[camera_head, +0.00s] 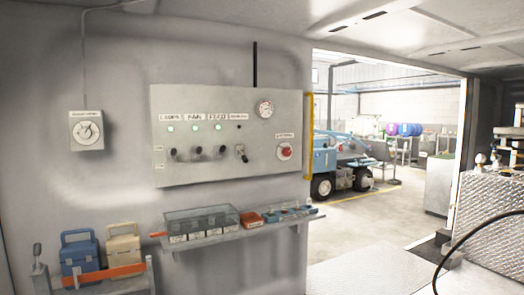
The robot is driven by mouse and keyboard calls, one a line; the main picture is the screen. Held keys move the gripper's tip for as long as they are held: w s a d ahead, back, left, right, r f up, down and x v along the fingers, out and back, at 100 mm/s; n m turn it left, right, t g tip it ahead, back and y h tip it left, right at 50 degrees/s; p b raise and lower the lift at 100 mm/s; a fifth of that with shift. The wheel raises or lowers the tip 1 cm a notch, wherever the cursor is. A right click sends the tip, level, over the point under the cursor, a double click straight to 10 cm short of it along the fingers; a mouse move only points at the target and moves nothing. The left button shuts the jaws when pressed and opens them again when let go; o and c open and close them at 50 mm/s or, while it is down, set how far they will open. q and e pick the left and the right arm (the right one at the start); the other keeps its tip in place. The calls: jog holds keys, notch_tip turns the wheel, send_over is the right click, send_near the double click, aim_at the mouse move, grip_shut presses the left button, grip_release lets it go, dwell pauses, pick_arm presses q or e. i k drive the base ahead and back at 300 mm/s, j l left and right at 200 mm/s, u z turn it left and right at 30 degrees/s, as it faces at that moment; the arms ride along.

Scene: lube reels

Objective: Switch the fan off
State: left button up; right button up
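A light grey control panel (228,172) is mounted on the wall at the middle left. The label that seems to read FAN (194,118) is second from the left in its top row. Below it a green indicator light (194,129) is lit, and under that is a black switch (198,151), the fan's by its column. Its exact position is too small to tell. Similar switches stand to its left (173,153) and right (222,150), also under lit green lights. Neither of my grippers is in view.
The panel also has a lever switch (242,153), a red button (285,152) and a gauge (265,109). A yellow handle (308,136) is at its right edge. Below, a shelf (225,236) with boxes sticks out. A doorway opens on the right, with a blue vehicle (345,160) beyond.

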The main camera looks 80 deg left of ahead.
aim_at(199, 150)
jog(key=j+u, duration=0.15)
jog(key=u, duration=2.35)
jog(key=i+j+u, duration=0.1)
jog(key=i+j, duration=1.15)
jog(key=i, duration=0.1)
